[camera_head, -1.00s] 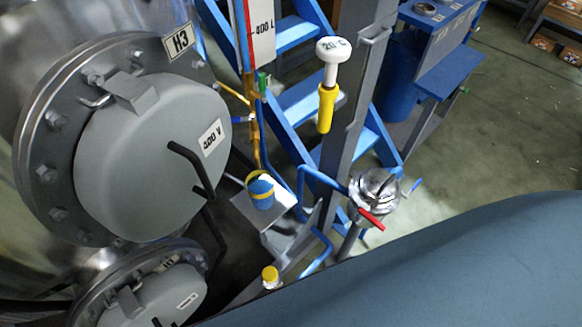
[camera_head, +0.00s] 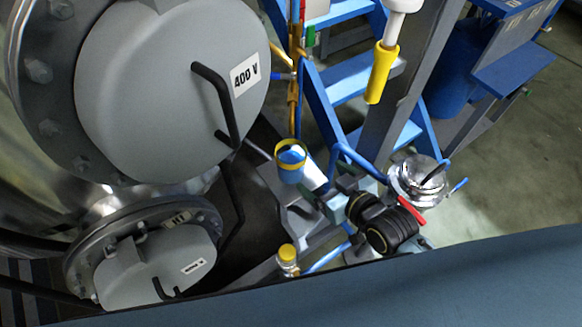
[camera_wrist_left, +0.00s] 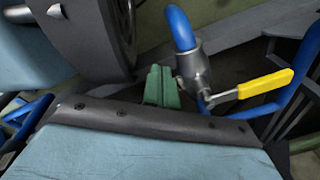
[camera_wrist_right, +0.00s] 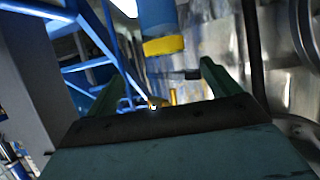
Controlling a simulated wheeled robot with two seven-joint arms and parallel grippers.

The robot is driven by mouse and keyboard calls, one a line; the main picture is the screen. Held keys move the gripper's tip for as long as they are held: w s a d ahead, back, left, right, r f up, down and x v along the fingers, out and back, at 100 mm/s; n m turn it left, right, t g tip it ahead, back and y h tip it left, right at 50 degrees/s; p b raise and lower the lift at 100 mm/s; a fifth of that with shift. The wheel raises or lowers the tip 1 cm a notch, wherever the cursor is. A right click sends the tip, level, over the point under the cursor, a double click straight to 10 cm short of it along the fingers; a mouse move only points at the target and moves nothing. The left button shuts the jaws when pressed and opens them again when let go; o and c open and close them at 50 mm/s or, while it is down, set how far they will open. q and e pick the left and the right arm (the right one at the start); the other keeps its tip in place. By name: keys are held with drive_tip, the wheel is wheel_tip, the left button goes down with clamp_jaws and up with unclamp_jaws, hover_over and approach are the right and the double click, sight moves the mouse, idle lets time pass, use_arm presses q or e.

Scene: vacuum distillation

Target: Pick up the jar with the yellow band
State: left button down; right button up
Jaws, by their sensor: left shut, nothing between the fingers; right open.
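The blue jar with the yellow band (camera_head: 291,166) stands upright on a small grey ledge (camera_head: 272,178) in the head view. Its yellow band is around its top. My right gripper (camera_head: 318,190) is just right of and below the jar, pointing toward it. In the right wrist view the gripper (camera_wrist_right: 163,82) is open and empty. There the blue jar (camera_wrist_right: 158,16) with its yellow band shows beyond the fingertips, between their lines and apart from them. My left gripper (camera_wrist_left: 160,86) is shut and empty in the left wrist view, away from the jar.
A smaller yellow-capped jar (camera_head: 288,256) is below the ledge. Grey vessel covers (camera_head: 165,85) with black handles (camera_head: 230,105) crowd the left. A red-handled metal fitting (camera_head: 420,180) is right. A pipe valve with a yellow lever (camera_wrist_left: 265,84) is beside my left gripper.

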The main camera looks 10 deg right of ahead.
drive_tip(key=w, duration=0.1)
drive_tip(key=b, duration=0.2)
approach(283, 144)
drive_tip(key=shift+w+a+f+b, duration=0.25)
drive_tip(key=shift+w+f+b, duration=0.2)
drive_tip(key=shift+w+f, duration=0.3)
drive_tip(key=b+x, duration=0.1)
drive_tip(key=x, duration=0.2)
drive_tip(key=shift+w+a, duration=0.15)
drive_tip(key=shift+w, duration=0.1)
use_arm(q)
drive_tip(key=w+d+r, duration=0.1)
drive_tip(key=w+r, duration=0.1)
drive_tip(key=w, duration=0.3)
drive_tip(key=w+r+t, duration=0.1)
drive_tip(key=w+r, duration=0.2)
drive_tip(key=w, duration=0.3)
drive_tip(key=shift+d+r+n+b, duration=0.25)
drive_tip(key=shift+d+n+b, duration=0.05)
drive_tip(key=shift+d, duration=0.05)
use_arm(e)
drive_tip(key=shift+w+a, duration=0.1)
drive_tip(key=shift+w, duration=0.15)
drive_tip(key=shift+c, duration=0.3)
drive_tip(key=c, duration=1.8)
drive_tip(key=shift+r, duration=0.1)
drive_tip(key=shift+c, duration=0.2)
